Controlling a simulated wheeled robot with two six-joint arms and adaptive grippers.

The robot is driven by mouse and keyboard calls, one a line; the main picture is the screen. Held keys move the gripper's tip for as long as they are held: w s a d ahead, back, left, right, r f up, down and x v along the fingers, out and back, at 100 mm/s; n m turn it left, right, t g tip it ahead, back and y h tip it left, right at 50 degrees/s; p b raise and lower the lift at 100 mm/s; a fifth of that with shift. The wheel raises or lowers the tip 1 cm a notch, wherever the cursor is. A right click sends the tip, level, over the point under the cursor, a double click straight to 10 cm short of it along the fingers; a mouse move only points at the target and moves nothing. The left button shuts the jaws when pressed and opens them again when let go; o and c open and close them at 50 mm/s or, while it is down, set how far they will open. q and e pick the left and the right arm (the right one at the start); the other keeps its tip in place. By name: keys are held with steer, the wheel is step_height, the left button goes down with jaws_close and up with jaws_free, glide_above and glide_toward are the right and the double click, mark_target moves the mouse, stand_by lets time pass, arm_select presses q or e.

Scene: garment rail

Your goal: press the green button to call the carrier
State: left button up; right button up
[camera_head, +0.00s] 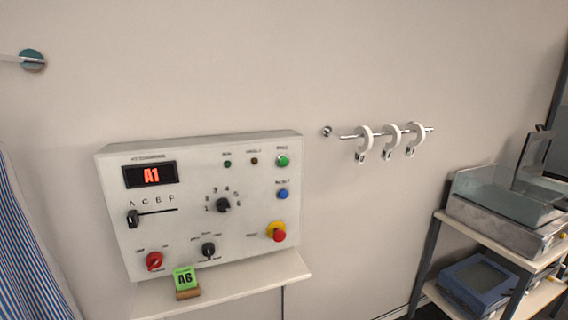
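The green button (282,161) is at the upper right of a white control panel (256,238) on the wall. A blue button (282,194) sits below it, and a red mushroom button on a yellow base (277,232) is lower still. The panel's display (151,174) reads A1 in red. A slider (133,218), a numbered dial (223,205), a small black knob (208,249) and a red knob (154,261) are also on the panel. Neither of my grippers is in view.
A green tag reading A6 (185,278) stands on the shelf (240,287) below the panel. A wall rail (378,135) holds three white hooks. A rack (484,243) with equipment stands at right. Striped cloth (28,240) hangs at left.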

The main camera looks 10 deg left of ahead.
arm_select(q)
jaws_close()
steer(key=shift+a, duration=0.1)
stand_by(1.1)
